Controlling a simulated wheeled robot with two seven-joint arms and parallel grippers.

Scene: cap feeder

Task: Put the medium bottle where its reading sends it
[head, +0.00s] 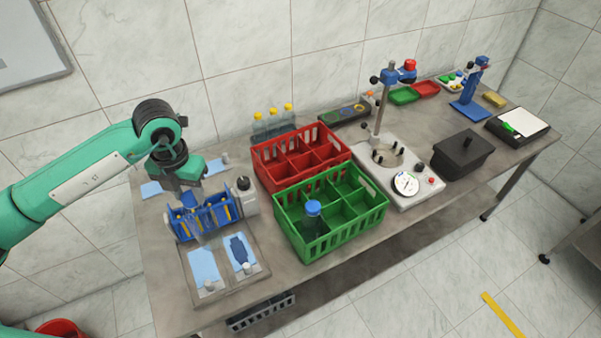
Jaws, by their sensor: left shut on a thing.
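A clear bottle with a blue cap (313,216) stands upright in a front compartment of the green crate (350,237). Several clear bottles with yellow caps (273,122) stand behind the red crate (262,170); I cannot tell which bottle is the medium one. A grey tester with a round white dial (406,184) stands right of the crates, its reading too small to make out. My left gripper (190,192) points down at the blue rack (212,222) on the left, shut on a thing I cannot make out. My right gripper is out of view.

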